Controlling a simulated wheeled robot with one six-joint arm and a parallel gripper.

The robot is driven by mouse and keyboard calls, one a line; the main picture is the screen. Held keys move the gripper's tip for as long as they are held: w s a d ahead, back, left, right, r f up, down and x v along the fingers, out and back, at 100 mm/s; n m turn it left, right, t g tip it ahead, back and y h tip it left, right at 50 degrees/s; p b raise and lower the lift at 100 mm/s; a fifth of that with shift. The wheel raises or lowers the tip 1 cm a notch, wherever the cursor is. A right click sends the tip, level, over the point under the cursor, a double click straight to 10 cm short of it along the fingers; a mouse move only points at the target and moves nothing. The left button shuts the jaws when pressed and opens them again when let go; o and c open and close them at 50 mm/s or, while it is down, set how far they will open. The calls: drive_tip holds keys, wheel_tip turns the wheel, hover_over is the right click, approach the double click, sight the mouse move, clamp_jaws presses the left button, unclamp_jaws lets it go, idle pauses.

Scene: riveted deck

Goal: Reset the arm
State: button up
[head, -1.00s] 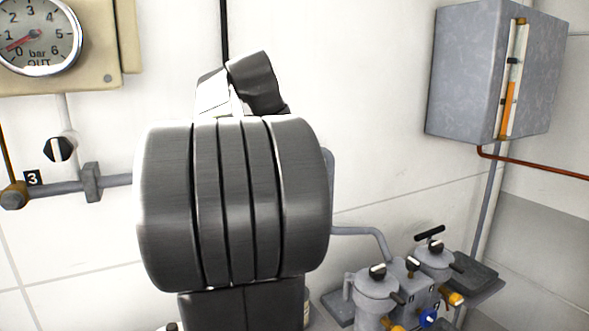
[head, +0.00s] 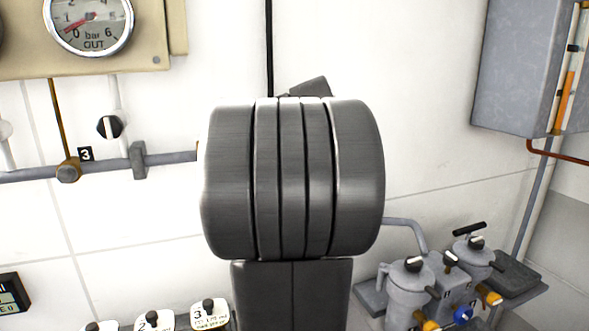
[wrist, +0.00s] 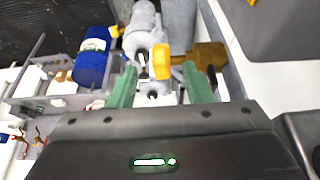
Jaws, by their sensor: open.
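My arm fills the middle of the head view, its large dark rounded joint in front of the white wall. My gripper is hidden behind it there. In the wrist view my gripper (wrist: 160,78) shows two green fingers standing well apart, open. No held object can be made out between them. A yellow knob (wrist: 161,62) and grey valve fittings (wrist: 142,40) show between and beyond the fingertips; I cannot tell whether anything touches them.
The head view shows a pressure gauge (head: 90,22) and pipe (head: 110,164) at left, labelled switches (head: 154,321) below, grey filter canisters (head: 411,285) at lower right and a grey wall box (head: 522,70) at upper right. A blue canister (wrist: 92,58) shows in the wrist view.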

drive_tip(key=x, duration=0.5)
drive_tip(key=shift+y+p, duration=0.3)
drive_tip(key=shift+p, duration=0.25)
drive_tip(key=shift+f+b, duration=0.2)
drive_tip(key=shift+b, duration=0.35)
